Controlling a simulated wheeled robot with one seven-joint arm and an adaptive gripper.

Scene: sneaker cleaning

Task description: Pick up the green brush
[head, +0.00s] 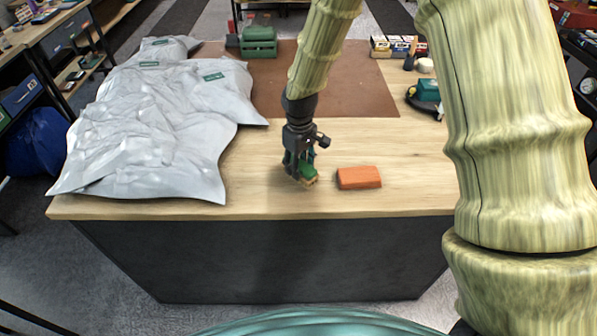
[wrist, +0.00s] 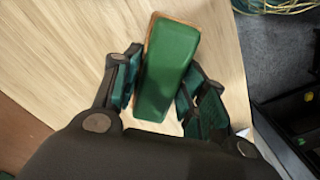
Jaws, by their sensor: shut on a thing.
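The green brush (wrist: 168,68) has a green top and a tan-brown edge, and it lies between the two fingers of my gripper (wrist: 157,92) in the wrist view. My gripper is shut on it. In the head view the brush (head: 307,172) shows at the tips of my gripper (head: 299,168), low at the wooden table top (head: 255,190). I cannot tell whether the brush touches the table. The fingers hide part of it.
An orange block (head: 358,177) lies on the table just right of my gripper. Large silvery-white bags (head: 165,120) cover the left side. A brown mat (head: 350,85) lies behind, with small boxes (head: 390,46) and a green container (head: 258,40) at the back. The table's front edge is near.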

